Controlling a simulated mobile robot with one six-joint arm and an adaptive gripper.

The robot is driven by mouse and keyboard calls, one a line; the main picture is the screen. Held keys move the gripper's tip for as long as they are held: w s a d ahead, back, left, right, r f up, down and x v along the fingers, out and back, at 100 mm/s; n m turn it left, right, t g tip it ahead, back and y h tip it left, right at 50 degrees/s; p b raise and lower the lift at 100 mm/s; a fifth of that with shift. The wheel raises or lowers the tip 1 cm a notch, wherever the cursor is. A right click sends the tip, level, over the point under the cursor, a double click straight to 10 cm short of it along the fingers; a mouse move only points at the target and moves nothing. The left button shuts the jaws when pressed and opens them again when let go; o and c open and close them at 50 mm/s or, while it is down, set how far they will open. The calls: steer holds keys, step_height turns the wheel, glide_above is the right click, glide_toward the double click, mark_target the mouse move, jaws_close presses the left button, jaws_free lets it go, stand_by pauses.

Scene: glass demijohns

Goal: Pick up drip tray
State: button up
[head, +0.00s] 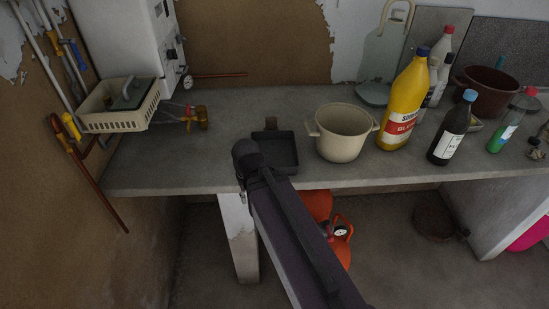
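A dark, shallow, square tray (283,153), which looks like the drip tray, lies on the grey counter left of the cream pot. My arm reaches up from the bottom of the head view, and its dark rounded joint covers the tray's left edge. I cannot tell whether the arm touches the tray. My gripper's fingers do not show.
The cream two-handled pot (342,135) stands close right of the tray. Beyond it are a yellow bottle (403,105), a dark bottle (452,135) and a glass demijohn (381,58). The counter (180,160) is clear to the left.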

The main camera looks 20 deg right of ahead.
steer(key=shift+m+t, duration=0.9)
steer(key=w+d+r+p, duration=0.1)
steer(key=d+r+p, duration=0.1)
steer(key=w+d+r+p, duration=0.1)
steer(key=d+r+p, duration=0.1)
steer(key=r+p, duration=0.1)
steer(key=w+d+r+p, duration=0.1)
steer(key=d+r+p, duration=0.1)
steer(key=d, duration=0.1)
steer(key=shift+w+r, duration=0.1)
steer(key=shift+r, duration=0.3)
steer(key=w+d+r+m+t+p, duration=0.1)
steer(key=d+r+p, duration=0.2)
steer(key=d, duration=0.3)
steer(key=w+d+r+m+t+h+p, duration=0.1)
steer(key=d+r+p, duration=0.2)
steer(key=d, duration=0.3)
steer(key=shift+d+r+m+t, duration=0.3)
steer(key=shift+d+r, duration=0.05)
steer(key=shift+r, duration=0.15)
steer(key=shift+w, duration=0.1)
steer(key=b, duration=0.8)
glide_above(295, 155)
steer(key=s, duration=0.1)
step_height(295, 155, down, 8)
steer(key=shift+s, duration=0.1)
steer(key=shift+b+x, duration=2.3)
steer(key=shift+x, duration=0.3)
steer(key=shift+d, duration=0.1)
